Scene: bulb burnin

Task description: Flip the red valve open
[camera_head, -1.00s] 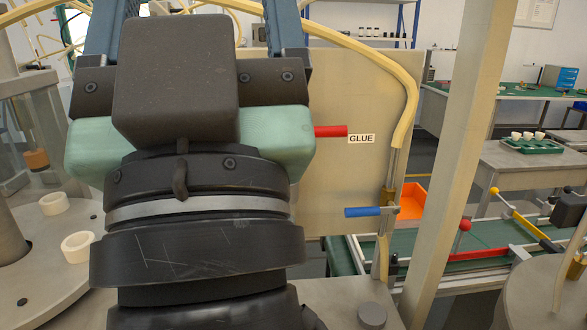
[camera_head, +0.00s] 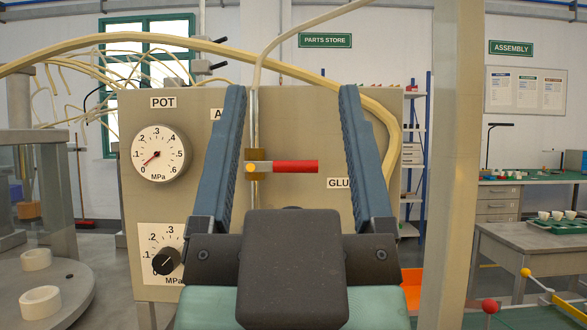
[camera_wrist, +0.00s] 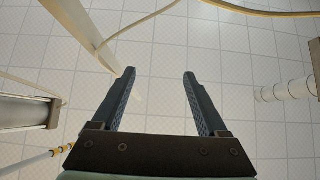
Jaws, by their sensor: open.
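The red valve handle (camera_head: 296,167) shows in the head view, lying horizontally and pointing right from a brass valve body (camera_head: 258,163) on a vertical pipe. The pipe runs up the beige panel (camera_head: 300,110). My gripper (camera_head: 293,92) is open, its two blue-grey fingers pointing up, one on each side of the valve in the picture. I cannot tell the depth between fingers and handle. The blue handle is not visible now.
A pressure gauge (camera_head: 159,153) and a black regulator knob (camera_head: 166,262) are on the panel at left. A beige hose (camera_head: 395,140) arcs over the panel. A beige post (camera_head: 452,160) stands right of it. White rings (camera_head: 40,302) lie on a round table at lower left.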

